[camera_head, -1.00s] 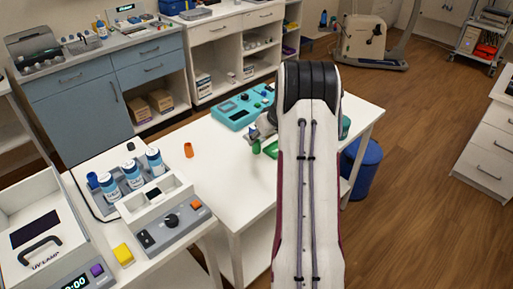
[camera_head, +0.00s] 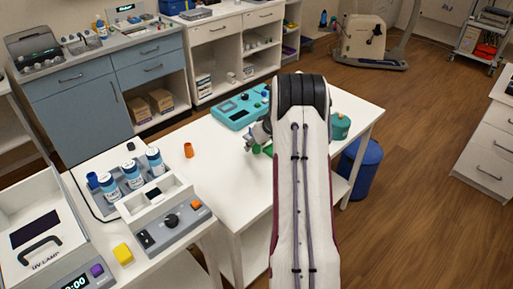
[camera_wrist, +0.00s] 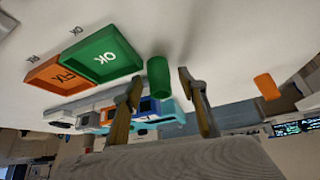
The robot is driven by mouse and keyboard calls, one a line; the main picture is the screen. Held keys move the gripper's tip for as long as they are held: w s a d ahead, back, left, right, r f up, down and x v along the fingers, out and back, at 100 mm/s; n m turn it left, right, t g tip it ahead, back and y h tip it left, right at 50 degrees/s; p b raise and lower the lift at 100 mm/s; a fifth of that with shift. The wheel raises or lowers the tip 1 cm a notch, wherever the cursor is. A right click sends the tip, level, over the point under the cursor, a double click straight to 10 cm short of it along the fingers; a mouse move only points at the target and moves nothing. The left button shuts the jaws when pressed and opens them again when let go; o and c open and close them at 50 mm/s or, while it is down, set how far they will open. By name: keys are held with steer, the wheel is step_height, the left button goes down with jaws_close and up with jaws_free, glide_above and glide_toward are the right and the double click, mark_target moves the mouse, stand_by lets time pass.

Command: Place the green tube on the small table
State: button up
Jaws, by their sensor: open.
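The green tube (camera_head: 256,149) stands on the white table (camera_head: 222,180) in the head view, partly hidden by my gripper (camera_head: 249,144) and arm. In the wrist view, which is upside down, the green tube (camera_wrist: 158,78) shows between the fingers of my open gripper (camera_wrist: 161,82). The tube looks beyond the fingertips; I cannot tell whether either finger touches it. Nothing is held.
A green "OK" tray (camera_wrist: 85,57) and an orange "FIX" tray (camera_wrist: 37,76) lie near the tube. An orange tube (camera_head: 188,149) stands apart at left. A teal device (camera_head: 238,111) is behind. A blue bin (camera_head: 362,170) stands on the floor at right.

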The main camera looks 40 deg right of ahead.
stand_by(0.3)
steer(key=c, duration=1.1)
steer(key=shift+r, duration=0.1)
steer(key=shift+r, duration=4.95)
